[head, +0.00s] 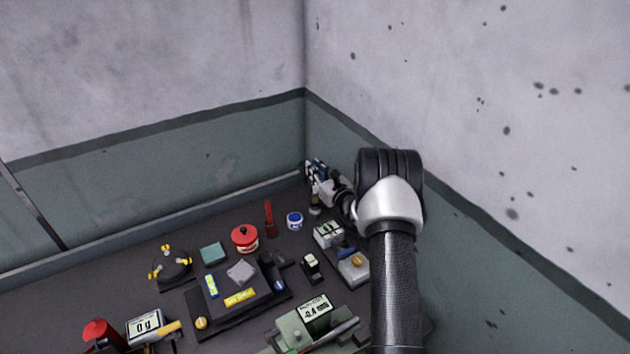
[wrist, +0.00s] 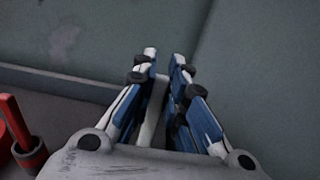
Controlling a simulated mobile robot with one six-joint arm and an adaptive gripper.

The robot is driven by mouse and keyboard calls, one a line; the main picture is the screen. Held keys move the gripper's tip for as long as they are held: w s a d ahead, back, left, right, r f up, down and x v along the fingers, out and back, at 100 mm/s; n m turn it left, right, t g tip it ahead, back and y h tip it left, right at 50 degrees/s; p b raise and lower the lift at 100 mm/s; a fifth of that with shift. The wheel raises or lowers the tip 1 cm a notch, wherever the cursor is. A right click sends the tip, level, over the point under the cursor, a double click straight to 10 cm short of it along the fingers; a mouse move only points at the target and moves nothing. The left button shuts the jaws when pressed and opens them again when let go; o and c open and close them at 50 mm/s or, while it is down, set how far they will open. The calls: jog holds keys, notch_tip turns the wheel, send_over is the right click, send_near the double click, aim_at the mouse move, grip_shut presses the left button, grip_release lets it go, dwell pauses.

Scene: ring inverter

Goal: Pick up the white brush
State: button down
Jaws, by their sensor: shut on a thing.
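My gripper (head: 315,172) is at the far corner of the bench, beside the right wall in the head view. In the wrist view its blue and white fingers (wrist: 165,64) are shut on a narrow white thing, which looks like the white brush (wrist: 152,112). Only a pale strip of it shows between the fingers; the rest is hidden. In the head view a small pale piece (head: 315,207) shows just below the gripper. I cannot tell whether it touches the bench.
A blue and white jar (head: 294,220), a red upright tool (head: 269,218) and a red tin (head: 245,239) stand left of my gripper. A dark tray (head: 215,322) holds several parts. Walls (head: 235,140) close off the back and right. Some bench at the left is bare.

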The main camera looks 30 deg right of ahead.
notch_tip(320, 180, up, 13)
jog(key=p, duration=0.1)
jog(key=shift+p, duration=0.4)
dwell(1.4)
